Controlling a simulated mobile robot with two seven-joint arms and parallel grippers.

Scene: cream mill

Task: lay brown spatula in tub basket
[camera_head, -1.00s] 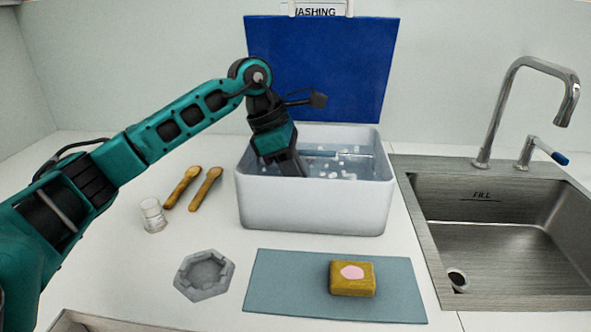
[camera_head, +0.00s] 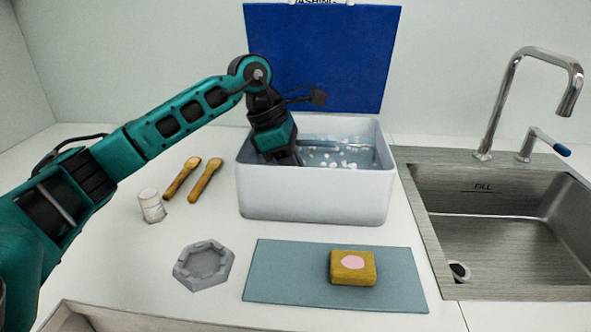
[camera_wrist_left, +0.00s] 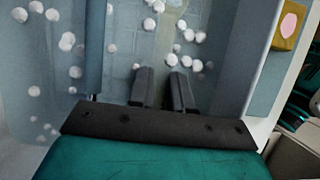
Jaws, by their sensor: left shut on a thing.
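The white tub (camera_head: 312,205) stands at the back middle of the counter, holding water with white foam bits. My left gripper (camera_head: 290,160) reaches down into its left part. In the left wrist view, the two dark fingers of my left gripper (camera_wrist_left: 163,88) are close together. A faint tan shape (camera_wrist_left: 180,25) lies ahead of them under the water; it may be the brown spatula, but the held part is hidden. A blue bar crosses the tub (camera_head: 338,147); I cannot make out the basket clearly. My right gripper is out of view.
Two wooden spoon-like tools (camera_head: 180,180) (camera_head: 205,180) and a small jar (camera_head: 151,206) stand or lie left of the tub. A grey hexagonal dish (camera_head: 203,265), a blue-grey mat (camera_head: 290,277) with a yellow sponge (camera_head: 353,267), and a sink (camera_head: 500,225) surround it. A blue panel (camera_head: 320,60) rises behind.

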